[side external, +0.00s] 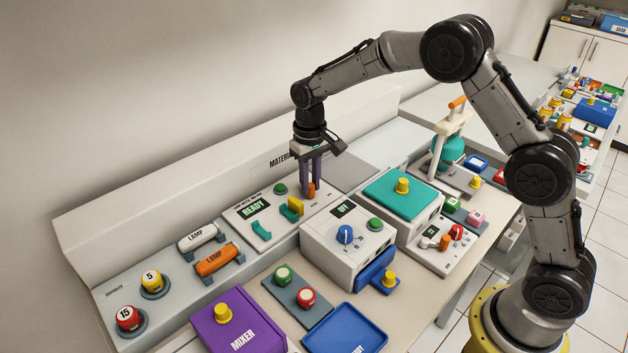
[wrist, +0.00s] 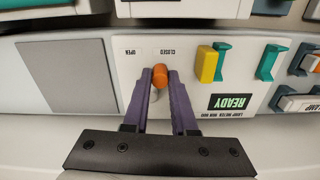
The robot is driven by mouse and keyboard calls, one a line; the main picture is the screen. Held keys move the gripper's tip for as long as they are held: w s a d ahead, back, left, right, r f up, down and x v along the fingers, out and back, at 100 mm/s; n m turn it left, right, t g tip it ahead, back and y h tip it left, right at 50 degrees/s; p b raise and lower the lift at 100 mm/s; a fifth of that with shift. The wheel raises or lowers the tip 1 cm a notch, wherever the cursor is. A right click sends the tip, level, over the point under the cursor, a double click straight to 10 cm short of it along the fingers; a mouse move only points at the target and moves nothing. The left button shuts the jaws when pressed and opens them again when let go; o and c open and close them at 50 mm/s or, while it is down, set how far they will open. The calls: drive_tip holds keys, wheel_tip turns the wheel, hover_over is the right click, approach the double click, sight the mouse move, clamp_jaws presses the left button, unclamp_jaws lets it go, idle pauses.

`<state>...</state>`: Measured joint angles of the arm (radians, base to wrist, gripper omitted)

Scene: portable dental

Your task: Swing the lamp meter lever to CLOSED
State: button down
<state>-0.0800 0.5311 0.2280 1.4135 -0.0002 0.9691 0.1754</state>
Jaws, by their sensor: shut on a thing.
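The lamp meter (side external: 237,220) is a light panel against the back ledge, with a READY display (side external: 256,207) that also shows upside down in the wrist view (wrist: 230,102). Its orange lever (wrist: 160,76) stands between my gripper's purple fingers (wrist: 160,82), which are shut on it. In the side view my gripper (side external: 311,188) points straight down at the right end of the panel, with a bit of orange showing at the fingertips. In the wrist view the lever's tip lies below the CLOSED label (wrist: 172,51), and the OPEN label (wrist: 130,51) is to its left.
On the panel, a yellow block (wrist: 207,64) sits at one teal cradle, and another teal cradle (wrist: 270,62) is empty. A green button (side external: 280,188) is left of my fingers. A white box with a blue knob (side external: 345,234) stands in front. A flat grey plate (side external: 350,172) lies right.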

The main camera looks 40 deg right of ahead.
drive_tip(key=shift+w+a+m, duration=0.15)
drive_tip(key=shift+a+m, duration=0.15)
drive_tip(key=shift+m, duration=0.6)
drive_tip(key=c, duration=0.7)
unclamp_jaws()
drive_tip(key=shift+r, duration=0.1)
wheel_tip(320, 180, up, 14)
drive_tip(key=shift+f, duration=0.15)
